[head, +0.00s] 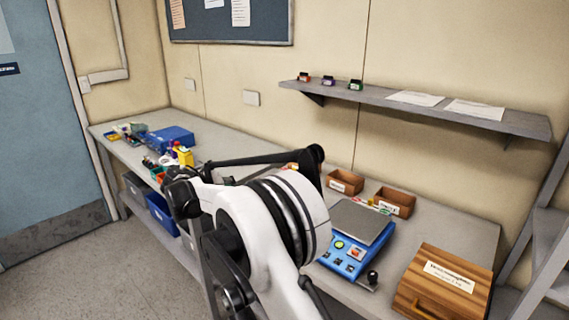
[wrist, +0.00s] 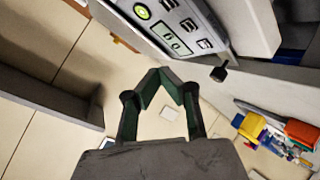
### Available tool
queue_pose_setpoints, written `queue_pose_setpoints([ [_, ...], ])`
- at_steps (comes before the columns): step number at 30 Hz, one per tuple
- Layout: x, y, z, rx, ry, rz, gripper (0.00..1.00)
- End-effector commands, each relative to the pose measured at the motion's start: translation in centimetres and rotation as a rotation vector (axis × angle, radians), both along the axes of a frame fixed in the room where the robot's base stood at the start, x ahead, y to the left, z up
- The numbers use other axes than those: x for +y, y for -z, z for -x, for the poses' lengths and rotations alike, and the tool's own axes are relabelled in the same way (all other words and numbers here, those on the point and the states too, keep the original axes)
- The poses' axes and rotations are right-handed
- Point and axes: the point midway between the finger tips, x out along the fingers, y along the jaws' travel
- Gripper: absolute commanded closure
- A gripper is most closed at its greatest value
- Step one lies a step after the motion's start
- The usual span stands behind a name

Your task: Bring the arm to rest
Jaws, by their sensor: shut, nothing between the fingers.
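My arm fills the middle of the head view, raised in front of the bench, with its white and black joints bent. My gripper (wrist: 165,73) shows in the wrist view with its two dark fingers angled together at the tips, shut and empty. I cannot make it out clearly in the head view. In the wrist view a grey device (wrist: 178,28) with a green button and a small display lies beyond the fingertips, apart from them in the picture. The arm hides part of the bench.
A wall shelf (head: 515,122) holds small items and papers. Bins stand under the bench. The floor at left is clear.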

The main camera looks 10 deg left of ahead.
Motion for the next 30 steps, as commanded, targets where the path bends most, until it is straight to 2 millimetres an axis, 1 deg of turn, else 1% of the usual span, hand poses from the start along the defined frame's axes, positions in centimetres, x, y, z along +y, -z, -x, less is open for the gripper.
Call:
queue_pose_setpoints([
  [2,-1.2,-0.9,-0.1,0.010,0.006,-0.005,1.00],
  [5,-3.7,-2.6,-0.3,0.033,0.016,-0.020,1.00],
  [10,-9.4,-6.2,0.2,0.086,0.035,-0.055,1.00],
  [14,-13.8,-8.7,1.2,0.124,0.047,-0.086,1.00],
  [18,-18.5,-11.1,2.7,0.161,0.061,-0.120,1.00],
  [23,-23.7,-13.5,5.2,0.198,0.075,-0.164,1.00],
  [24,-25.0,-14.0,5.9,0.208,0.079,-0.176,1.00],
  [26,-26.8,-14.6,7.1,0.220,0.084,-0.194,1.00],
  [27,-28.0,-15.1,7.8,0.228,0.087,-0.205,1.00],
  [29,-29.8,-15.7,9.1,0.238,0.091,-0.223,1.00],
  [30,-31.0,-16.0,10.0,0.245,0.094,-0.236,1.00],
])
